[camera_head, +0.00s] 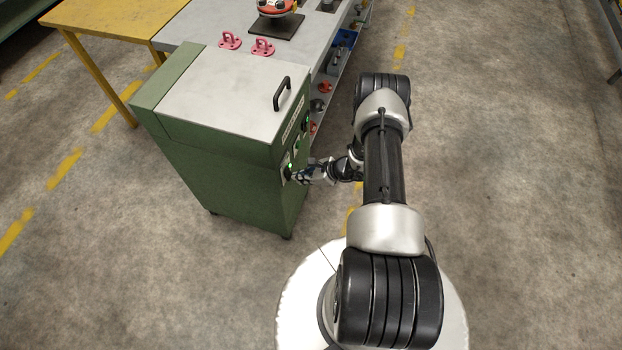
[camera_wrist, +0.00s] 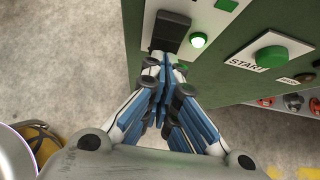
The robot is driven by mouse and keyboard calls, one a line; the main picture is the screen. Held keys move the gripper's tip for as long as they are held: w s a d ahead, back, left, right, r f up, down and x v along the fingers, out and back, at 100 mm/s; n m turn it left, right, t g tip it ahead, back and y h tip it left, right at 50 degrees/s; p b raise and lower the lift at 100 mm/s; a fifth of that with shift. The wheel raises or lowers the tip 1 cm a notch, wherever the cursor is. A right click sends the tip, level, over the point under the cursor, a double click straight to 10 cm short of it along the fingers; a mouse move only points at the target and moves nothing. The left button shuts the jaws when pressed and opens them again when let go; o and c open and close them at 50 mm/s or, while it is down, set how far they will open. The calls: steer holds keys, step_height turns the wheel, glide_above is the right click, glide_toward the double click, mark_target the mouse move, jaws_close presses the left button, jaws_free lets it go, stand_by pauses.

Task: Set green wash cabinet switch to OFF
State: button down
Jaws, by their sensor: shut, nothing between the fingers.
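The green wash cabinet (camera_head: 215,165) stands left of my arm, with a pale top and a black handle. Its control panel is on the side facing my gripper. In the wrist view, a black switch (camera_wrist: 172,30) sits on a light plate, with a lit green lamp (camera_wrist: 198,40) at its right. My gripper (camera_wrist: 165,62) is shut and empty, its fingertips at the lower end of the switch. I cannot tell whether they touch it. My gripper (camera_head: 297,176) also shows at the panel in the head view. The switch's OFF marking is not readable.
A green button labelled START (camera_wrist: 270,60) is to the right on the panel. A grey bench (camera_head: 225,30) with pink brackets (camera_head: 230,41) stands behind the cabinet, and a yellow table (camera_head: 110,22) is at far left. The floor on the right is clear.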

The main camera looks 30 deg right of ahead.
steer(key=shift+w+a+f, duration=0.1)
steer(key=shift+w+a, duration=0.1)
steer(key=shift+w, duration=0.05)
steer(key=shift+w+a+f+b, duration=0.15)
steer(key=shift+w+f+b, duration=0.1)
steer(key=shift+b, duration=0.2)
steer(key=shift+r+p, duration=0.45)
steer(key=shift+r, duration=0.4)
